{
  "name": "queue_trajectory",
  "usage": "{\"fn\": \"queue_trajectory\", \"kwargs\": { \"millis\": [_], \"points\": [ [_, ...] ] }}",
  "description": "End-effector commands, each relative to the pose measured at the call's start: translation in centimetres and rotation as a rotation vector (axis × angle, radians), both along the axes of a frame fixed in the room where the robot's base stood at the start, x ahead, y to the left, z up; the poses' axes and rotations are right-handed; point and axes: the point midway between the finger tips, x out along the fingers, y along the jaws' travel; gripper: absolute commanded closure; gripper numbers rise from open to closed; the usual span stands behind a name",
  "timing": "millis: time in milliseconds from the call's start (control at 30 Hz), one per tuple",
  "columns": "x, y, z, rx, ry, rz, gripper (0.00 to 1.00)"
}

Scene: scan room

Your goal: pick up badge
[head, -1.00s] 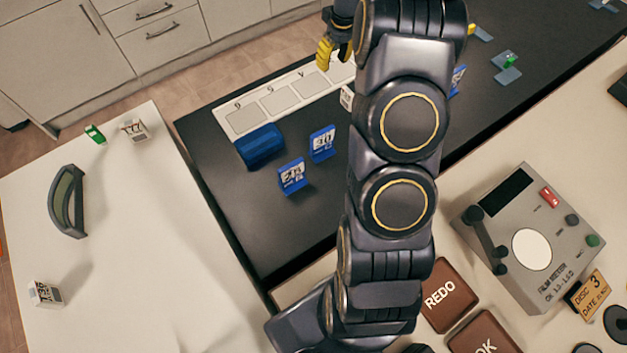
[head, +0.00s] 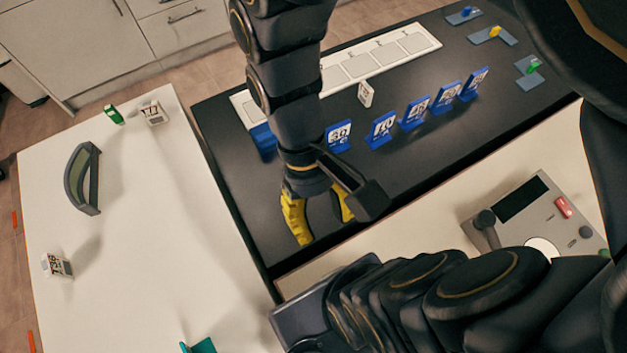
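I cannot tell which thing the task's badge is. Small white tags with dark markings could be it: one tag (head: 153,112) at the far end of the white table, one tag (head: 57,266) at its left edge, and one tag (head: 365,94) upright on the black table by the slotted strip. My gripper (head: 325,228) points down over the black table's near edge. Its yellow fingers are spread, with only dark tabletop showing between them. It is apart from all three tags. My arm hides part of the black table behind it.
Several blue numbered stands (head: 380,129) stand in a row on the black table (head: 470,140). A blue case (head: 262,140) is partly hidden by my arm. The white table (head: 150,230) holds a curved dark visor (head: 80,180) and a green item (head: 113,114); its middle is clear.

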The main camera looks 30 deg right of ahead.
Motion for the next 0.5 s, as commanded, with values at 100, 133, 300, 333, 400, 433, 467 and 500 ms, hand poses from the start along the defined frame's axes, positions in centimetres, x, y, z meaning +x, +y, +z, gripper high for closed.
{"fn": "queue_trajectory", "kwargs": {
  "millis": [100,133,300,333,400,433,467,500],
  "points": [
    [0.98,-0.54,3.82,-0.028,-0.308,-0.006,0.66],
    [1.0,-0.54,3.81,-0.028,-0.307,-0.006,0.66],
    [1.03,-0.49,3.58,-0.025,-0.288,-0.005,0.16],
    [1.03,-0.49,3.53,-0.025,-0.285,-0.004,0.16],
    [1.02,-0.47,3.42,-0.023,-0.277,-0.003,0.16],
    [1.03,-0.46,3.39,-0.023,-0.274,-0.003,0.16],
    [1.03,-0.45,3.34,-0.023,-0.271,-0.003,0.16],
    [1.02,-0.44,3.28,-0.022,-0.266,-0.002,0.16]
  ]
}}
